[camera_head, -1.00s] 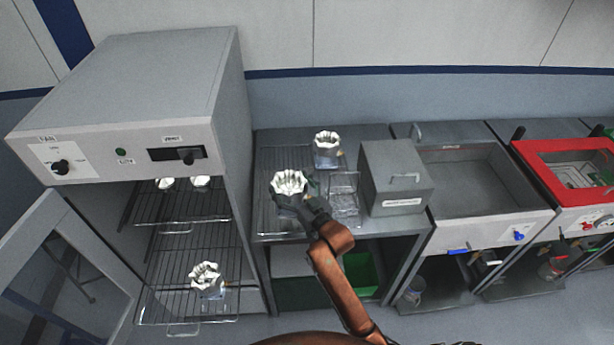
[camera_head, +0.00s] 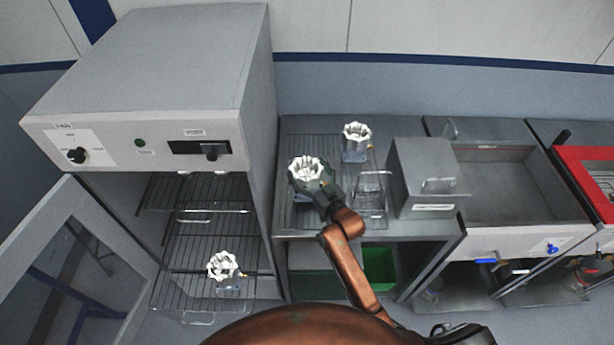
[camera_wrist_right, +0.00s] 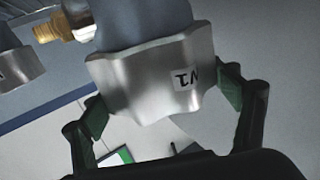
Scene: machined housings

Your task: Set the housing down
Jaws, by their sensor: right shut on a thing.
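A silvery, lobed machined housing (camera_head: 306,170) is held by my right gripper (camera_head: 318,188) over the wire rack on the bench. In the right wrist view the housing (camera_wrist_right: 155,80) fills the middle, with a small label on its side. The green-padded fingers of the gripper (camera_wrist_right: 165,105) press on both sides of it. Whether its base touches the rack cannot be told. A second housing (camera_head: 357,142) stands at the back of the rack. A third housing (camera_head: 223,267) sits on the lower shelf of the open oven. My left gripper is not in view.
The wire rack (camera_head: 296,208) has bare bars around the held housing. A wire holder (camera_head: 371,190) and a grey lidded box (camera_head: 424,172) stand to its right, then a sink basin (camera_head: 505,190). The oven (camera_head: 160,85) stands left, its door (camera_head: 75,265) open.

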